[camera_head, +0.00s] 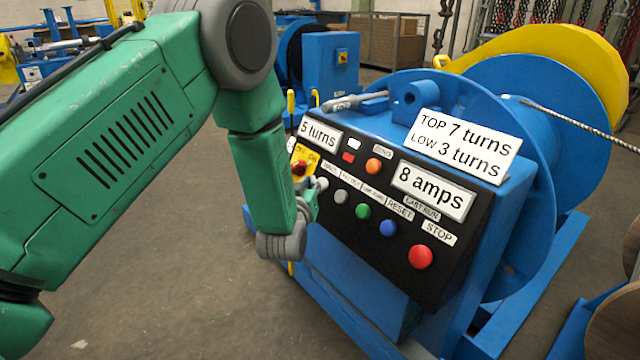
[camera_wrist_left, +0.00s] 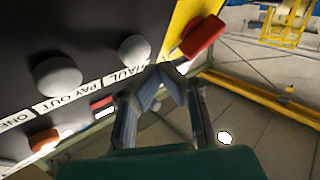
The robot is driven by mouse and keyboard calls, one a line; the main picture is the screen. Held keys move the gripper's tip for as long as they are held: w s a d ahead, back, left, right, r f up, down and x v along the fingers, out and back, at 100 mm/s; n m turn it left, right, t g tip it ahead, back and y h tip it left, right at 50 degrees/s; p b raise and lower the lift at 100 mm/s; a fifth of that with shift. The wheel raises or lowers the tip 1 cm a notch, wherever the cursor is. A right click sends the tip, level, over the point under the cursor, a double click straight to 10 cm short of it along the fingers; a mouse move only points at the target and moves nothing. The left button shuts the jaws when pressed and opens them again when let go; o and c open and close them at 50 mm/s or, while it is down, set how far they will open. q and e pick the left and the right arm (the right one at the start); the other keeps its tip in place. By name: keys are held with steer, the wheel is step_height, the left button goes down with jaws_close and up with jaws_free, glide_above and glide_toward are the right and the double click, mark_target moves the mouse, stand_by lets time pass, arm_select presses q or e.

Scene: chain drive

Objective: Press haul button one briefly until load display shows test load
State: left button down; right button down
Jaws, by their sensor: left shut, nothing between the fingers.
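The black control panel (camera_head: 355,245) sits on a blue winch. In the left wrist view, a grey-white round button (camera_wrist_left: 134,48) is beside the HAUL label (camera_wrist_left: 128,73); another grey button (camera_wrist_left: 57,75) is by the PAY OUT label (camera_wrist_left: 75,96). My left gripper (camera_head: 309,190) is at the panel's left end, its arm hiding part of that area. In the left wrist view its fingertips (camera_wrist_left: 158,72) meet, empty, close to the HAUL button; I cannot tell whether they touch it. One display (camera_head: 321,134) reads 5 turns, another (camera_head: 433,189) 8 amps. My right gripper is out of view.
A red switch on a yellow plate (camera_head: 300,168) is close to my left gripper. Green (camera_head: 362,211), blue (camera_head: 387,228) and red STOP (camera_head: 421,257) buttons run rightward; an orange one (camera_head: 374,166) is above. A sign (camera_head: 464,144) reads TOP 7 turns, LOW 3 turns.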

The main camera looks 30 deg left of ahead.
arm_select(q)
steer(key=s+p, duration=0.1)
steer(key=s+a+r+p, duration=0.1)
steer(key=s+r+p, duration=0.1)
steer(key=s, duration=0.1)
steer(key=shift+a+r, duration=0.15)
steer(key=shift+a, duration=0.2)
stand_by(0.4)
steer(key=s+d+f+m+g+h+p, duration=0.2)
steer(key=s+d+f+g+p, duration=0.15)
steer(key=s+f, duration=0.45)
steer(key=s+d+f+m+g+h+p, duration=0.25)
steer(key=s+f+g, duration=0.3)
steer(key=s, duration=0.35)
steer(key=s+d+f+m+g+p, duration=0.1)
steer(key=s+d+g, duration=0.1)
steer(key=s, duration=0.8)
steer(key=s+d+f+g+p, duration=0.1)
steer(key=s+g, duration=0.4)
steer(key=s, duration=0.5)
steer(key=shift+s+d+f+m+h, duration=0.35)
steer(key=shift+d+f+h, duration=0.05)
steer(key=shift+f+h, duration=0.1)
